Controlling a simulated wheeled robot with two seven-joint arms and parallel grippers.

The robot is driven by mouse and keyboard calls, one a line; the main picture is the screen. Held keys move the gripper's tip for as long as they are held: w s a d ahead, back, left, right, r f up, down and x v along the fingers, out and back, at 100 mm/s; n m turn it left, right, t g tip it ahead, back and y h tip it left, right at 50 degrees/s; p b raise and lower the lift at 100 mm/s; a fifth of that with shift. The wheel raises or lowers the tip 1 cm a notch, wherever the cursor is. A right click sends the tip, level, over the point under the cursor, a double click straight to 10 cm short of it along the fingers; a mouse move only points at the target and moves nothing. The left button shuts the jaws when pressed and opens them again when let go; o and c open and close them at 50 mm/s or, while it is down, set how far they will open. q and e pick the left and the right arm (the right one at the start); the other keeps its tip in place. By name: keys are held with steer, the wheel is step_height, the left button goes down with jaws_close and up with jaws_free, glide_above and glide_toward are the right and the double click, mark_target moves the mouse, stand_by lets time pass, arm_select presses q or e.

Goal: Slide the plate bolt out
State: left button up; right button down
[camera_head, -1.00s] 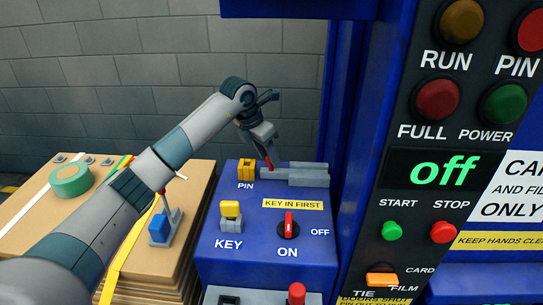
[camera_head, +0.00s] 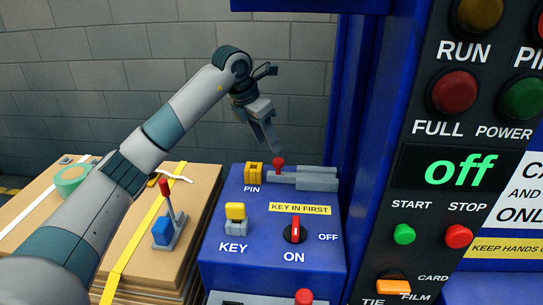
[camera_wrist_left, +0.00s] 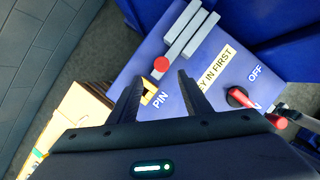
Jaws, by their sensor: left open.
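The plate bolt is a grey bar with a red knob (camera_head: 279,161), lying on the blue control box beside the grey guide blocks (camera_head: 316,178). A yellow bracket (camera_head: 254,173) marked PIN stands to its left, with a gap between it and the red knob. My left gripper (camera_head: 270,142) is open and empty, above the bolt and apart from it. In the left wrist view, the red knob (camera_wrist_left: 162,64) shows just beyond and between the open fingertips (camera_wrist_left: 158,82). My right gripper is not in view.
The blue box carries a yellow key (camera_head: 235,211) and a red switch (camera_head: 295,228) pointing up. A dark panel with an "off" display (camera_head: 460,169) stands to the right. Stacked cardboard (camera_head: 130,262) with green tape (camera_head: 72,179) and a red-handled tool (camera_head: 167,222) lies at left.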

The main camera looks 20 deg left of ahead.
arm_select(q)
steer(key=b+v, duration=0.2)
steer(key=v, duration=0.7)
steer(key=shift+s+a+r, duration=0.2)
steer(key=shift+f, duration=0.1)
